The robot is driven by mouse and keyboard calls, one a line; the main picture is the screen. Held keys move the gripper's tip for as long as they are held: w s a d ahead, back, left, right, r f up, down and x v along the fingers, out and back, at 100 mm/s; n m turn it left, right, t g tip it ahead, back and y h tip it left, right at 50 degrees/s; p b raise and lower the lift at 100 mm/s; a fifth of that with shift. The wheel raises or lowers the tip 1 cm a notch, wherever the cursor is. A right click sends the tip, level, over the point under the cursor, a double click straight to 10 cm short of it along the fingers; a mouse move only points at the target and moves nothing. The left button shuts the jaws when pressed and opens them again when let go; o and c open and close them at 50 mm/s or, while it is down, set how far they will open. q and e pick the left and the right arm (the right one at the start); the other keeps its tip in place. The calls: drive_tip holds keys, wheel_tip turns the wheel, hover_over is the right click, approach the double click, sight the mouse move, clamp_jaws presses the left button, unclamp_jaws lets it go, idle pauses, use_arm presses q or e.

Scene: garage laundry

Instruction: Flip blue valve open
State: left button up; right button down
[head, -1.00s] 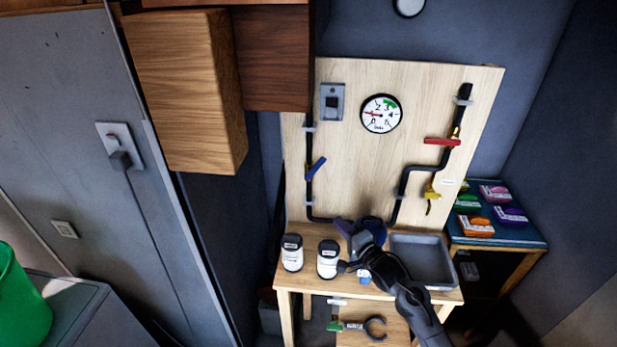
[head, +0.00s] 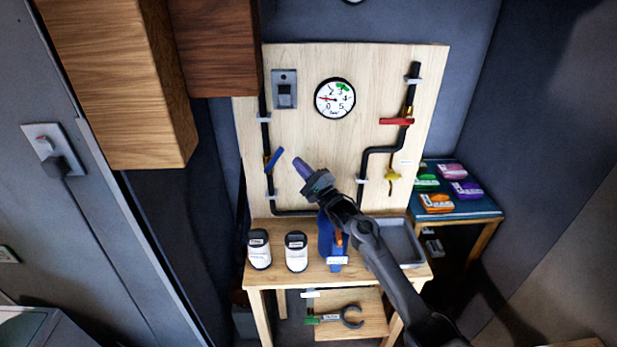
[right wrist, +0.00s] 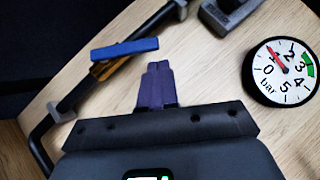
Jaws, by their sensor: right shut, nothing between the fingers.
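The blue valve handle (head: 274,159) is on the black pipe at the left side of the wooden board (head: 310,135). It sits at a slant across the pipe in the head view. In the right wrist view the blue handle (right wrist: 125,49) lies to the upper left of my right gripper, above a brass valve body (right wrist: 108,68). My right gripper (head: 299,164) has purple fingers, shut and empty, to the right of the handle and apart from it. The fingers also show in the right wrist view (right wrist: 155,68). My left gripper is not in view.
A gauge (head: 335,98) reads low. Two white jars (head: 259,249) and a grey tray (head: 402,243) stand on the table below. A wooden cabinet (head: 115,90) juts out at the upper left.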

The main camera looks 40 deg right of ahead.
sight(274, 159)
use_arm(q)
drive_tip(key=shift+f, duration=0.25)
use_arm(e)
drive_tip(key=shift+x, duration=1.8)
